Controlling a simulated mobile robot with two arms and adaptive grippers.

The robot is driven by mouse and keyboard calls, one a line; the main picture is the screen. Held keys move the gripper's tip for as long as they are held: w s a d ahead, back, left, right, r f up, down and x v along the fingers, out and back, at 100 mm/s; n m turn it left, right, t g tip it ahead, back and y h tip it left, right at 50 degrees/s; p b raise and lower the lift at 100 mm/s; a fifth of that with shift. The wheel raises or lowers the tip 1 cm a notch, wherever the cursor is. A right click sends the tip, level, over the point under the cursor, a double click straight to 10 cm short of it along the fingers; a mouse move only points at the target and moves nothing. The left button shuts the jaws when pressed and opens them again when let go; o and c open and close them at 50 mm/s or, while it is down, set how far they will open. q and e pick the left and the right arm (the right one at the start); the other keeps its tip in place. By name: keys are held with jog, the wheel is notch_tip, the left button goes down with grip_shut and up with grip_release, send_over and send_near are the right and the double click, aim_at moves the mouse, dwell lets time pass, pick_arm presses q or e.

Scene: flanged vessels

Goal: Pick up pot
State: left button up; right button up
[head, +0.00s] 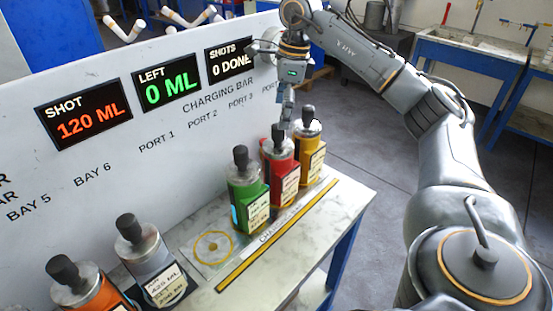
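Several flanged pots with black knobs on top stand along the white panel. A green pot (249,203), a red pot (284,172) and a yellow pot (312,150) stand close together on the bench. My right gripper (287,108) points down just above the red and yellow pots' knobs. Its fingers overlap in this view, so their opening and any contact are unclear. My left gripper is not in view.
An empty yellow ring mark (213,247) lies on the bench (345,200) left of the green pot. A yellow-black strip (275,237) runs along the bench's front edge. The white panel (50,185) stands close behind the pots. Displays read 120 ML, 0 ML and 0 DONE.

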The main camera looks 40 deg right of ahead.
aim_at(277, 147)
jog(key=f, duration=0.4)
jog(key=shift+a+f+p, duration=0.2)
jog(key=shift+f+p, duration=0.05)
jog(key=shift+p, duration=0.05)
jog(key=shift+w+f, duration=0.2)
jog(key=shift+f, duration=0.35)
notch_tip(277, 147, down, 4)
jog(key=shift+w+a+f+p, duration=0.1)
jog(key=shift+w+a+p, duration=0.05)
jog(key=shift+p, duration=1)
jog(key=shift+w+f, duration=0.1)
jog(key=shift+f, duration=0.3)
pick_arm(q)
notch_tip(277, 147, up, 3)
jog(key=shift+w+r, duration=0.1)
pick_arm(e)
jog(key=shift+c, duration=0.4)
jog(key=c, duration=0.3)
jog(key=shift+r, duration=0.1)
jog(key=c, duration=1.5)
